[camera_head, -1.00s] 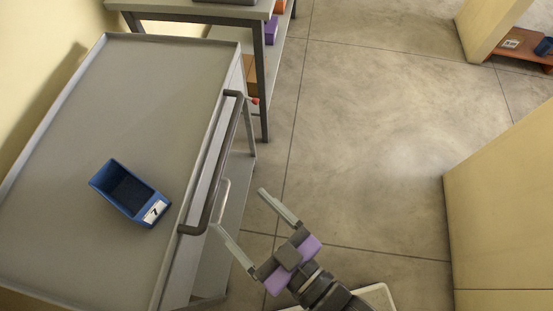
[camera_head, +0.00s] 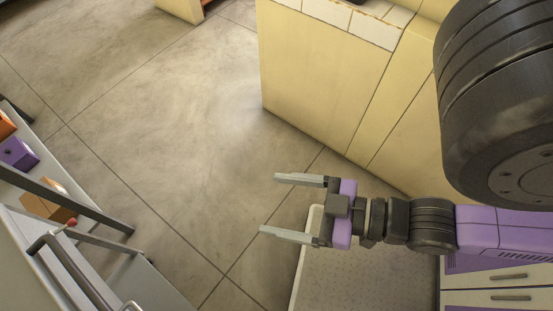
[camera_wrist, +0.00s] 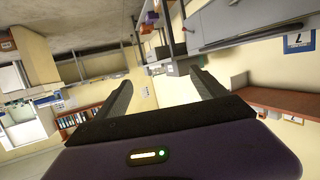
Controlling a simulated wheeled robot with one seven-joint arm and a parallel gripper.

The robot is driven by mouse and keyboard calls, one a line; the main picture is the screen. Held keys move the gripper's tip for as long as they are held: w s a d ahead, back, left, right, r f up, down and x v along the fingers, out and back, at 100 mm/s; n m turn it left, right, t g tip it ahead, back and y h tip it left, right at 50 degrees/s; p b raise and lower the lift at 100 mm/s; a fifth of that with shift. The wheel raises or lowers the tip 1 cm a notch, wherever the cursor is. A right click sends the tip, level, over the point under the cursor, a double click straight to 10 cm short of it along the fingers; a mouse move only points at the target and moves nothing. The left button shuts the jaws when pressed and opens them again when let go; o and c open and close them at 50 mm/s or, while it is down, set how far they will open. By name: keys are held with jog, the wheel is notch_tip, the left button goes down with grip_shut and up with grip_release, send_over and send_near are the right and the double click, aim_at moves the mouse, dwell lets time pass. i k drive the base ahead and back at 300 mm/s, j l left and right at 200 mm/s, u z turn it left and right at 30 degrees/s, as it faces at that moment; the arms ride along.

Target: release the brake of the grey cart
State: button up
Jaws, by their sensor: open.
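The grey cart (camera_head: 40,285) shows only in part at the lower left of the head view, with its dark bar handle (camera_head: 75,265). A lever with a red tip (camera_head: 71,223) sticks out by the handle's far end; I cannot tell whether it is the brake or how it is set. My gripper (camera_head: 269,205) is open and empty, pointing left over the floor, well to the right of the cart. In the wrist view the cart (camera_wrist: 240,22) is at the upper right, beyond the open fingers (camera_wrist: 162,73).
A shelf table with orange and purple boxes (camera_head: 18,154) stands beyond the cart at the left. A yellowish cabinet block (camera_head: 320,75) stands at the upper right. Open floor (camera_head: 170,130) lies between.

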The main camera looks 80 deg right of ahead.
aim_at(71, 222)
jog(key=i+l, duration=0.35)
jog(key=i, duration=0.15)
jog(key=i+l, duration=0.35)
jog(key=i, duration=0.15)
jog(key=i+l, duration=0.3)
jog(key=i, duration=0.2)
jog(key=i+l, duration=0.35)
jog(key=i+l+u, duration=0.1)
jog(key=i+l, duration=0.45)
jog(key=i, duration=0.25)
jog(key=i+l+u, duration=0.1)
jog(key=i+l, duration=0.55)
jog(key=i+l+u, duration=0.1)
jog(key=u, duration=2.95)
jog(key=l, duration=0.15)
